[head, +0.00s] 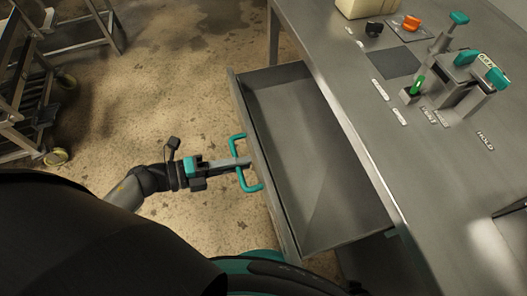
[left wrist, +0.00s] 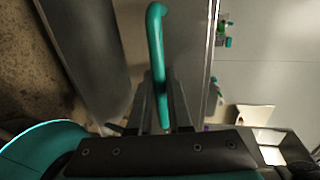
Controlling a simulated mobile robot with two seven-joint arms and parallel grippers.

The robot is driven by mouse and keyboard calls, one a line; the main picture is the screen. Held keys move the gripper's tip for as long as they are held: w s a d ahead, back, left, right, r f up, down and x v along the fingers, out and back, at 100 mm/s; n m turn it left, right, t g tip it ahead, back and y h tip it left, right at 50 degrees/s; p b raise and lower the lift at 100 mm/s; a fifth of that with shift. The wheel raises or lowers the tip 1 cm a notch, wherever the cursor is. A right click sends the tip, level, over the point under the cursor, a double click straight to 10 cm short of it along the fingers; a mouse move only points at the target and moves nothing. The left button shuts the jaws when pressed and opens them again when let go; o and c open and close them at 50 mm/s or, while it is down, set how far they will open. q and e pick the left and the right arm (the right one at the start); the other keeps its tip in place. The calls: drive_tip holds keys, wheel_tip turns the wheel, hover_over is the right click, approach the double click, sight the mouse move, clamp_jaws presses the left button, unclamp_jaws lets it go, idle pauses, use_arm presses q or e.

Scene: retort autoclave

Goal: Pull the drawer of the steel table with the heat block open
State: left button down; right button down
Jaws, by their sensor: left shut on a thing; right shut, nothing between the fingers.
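The steel table (head: 400,180) fills the right of the head view. Its drawer (head: 320,165) stands far out from under the tabletop and looks empty inside. A teal bar handle (head: 236,143) is fixed to the drawer's front. My left gripper (head: 243,162) is shut on this handle, reaching it from the left side. In the left wrist view the teal handle (left wrist: 155,45) runs between the two fingers (left wrist: 160,100). My right gripper is in neither view. I cannot tell for sure which item on the table is the heat block.
On the tabletop are a beige box (head: 367,8), an orange knob (head: 411,22), a black knob (head: 374,28) and a fixture with teal handles (head: 466,58). A metal rack on wheels (head: 30,90) stands at the left. The speckled floor (head: 180,90) between is clear.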

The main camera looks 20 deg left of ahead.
use_arm(q)
drive_tip(key=shift+f+v, duration=0.25)
drive_tip(key=shift+v, duration=0.9)
drive_tip(key=c, duration=0.9)
unclamp_jaws()
drive_tip(key=shift+o, duration=0.2)
drive_tip(key=shift+a, duration=0.1)
use_arm(e)
drive_tip(key=shift+w, duration=0.1)
use_arm(q)
drive_tip(key=p+v, duration=0.1)
drive_tip(key=v, duration=1.4)
drive_tip(key=shift+p, duration=0.3)
use_arm(e)
drive_tip(key=s+d, duration=0.2)
drive_tip(key=s, duration=0.1)
drive_tip(key=shift+s, duration=0.1)
